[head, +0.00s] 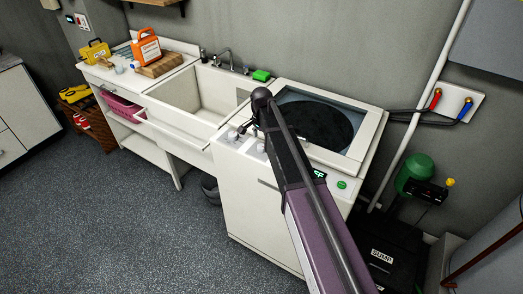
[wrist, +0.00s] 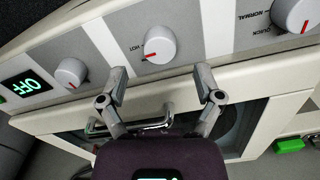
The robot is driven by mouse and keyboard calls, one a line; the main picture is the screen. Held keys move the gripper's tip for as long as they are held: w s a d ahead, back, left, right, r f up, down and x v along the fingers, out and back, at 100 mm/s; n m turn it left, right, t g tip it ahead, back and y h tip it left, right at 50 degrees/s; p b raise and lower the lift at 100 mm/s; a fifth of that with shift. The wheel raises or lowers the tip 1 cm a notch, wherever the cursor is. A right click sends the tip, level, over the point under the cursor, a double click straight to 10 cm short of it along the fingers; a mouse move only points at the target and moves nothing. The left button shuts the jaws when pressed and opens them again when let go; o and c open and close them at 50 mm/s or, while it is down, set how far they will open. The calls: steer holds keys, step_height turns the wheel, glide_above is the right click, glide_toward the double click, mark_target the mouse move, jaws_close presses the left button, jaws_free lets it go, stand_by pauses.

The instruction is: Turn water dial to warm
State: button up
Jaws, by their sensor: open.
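The washing machine's front panel carries several white dials with red pointer marks. In the wrist view, which looks upside down, the middle dial (wrist: 160,44) sits beside a label that seems to read HOT upside down. Its red mark points to the lower left, near that label. My gripper (wrist: 161,85) is open and empty, with a finger on each side below the middle dial. The dial is just beyond the fingertips and appears untouched. In the head view, my arm reaches over the washing machine (head: 245,205) and hides part of the panel.
Another dial (wrist: 70,73) and a lit OFF display (wrist: 22,87) are at left in the wrist view. A dial with a NORMAL label (wrist: 294,12) is at right. A sink (head: 190,95) stands left of the machine. The floor (head: 110,210) in front is clear.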

mark_target(261, 146)
steer(key=shift+f+b, duration=1.7)
steer(key=shift+f, duration=0.25)
steer(key=c, duration=1.2)
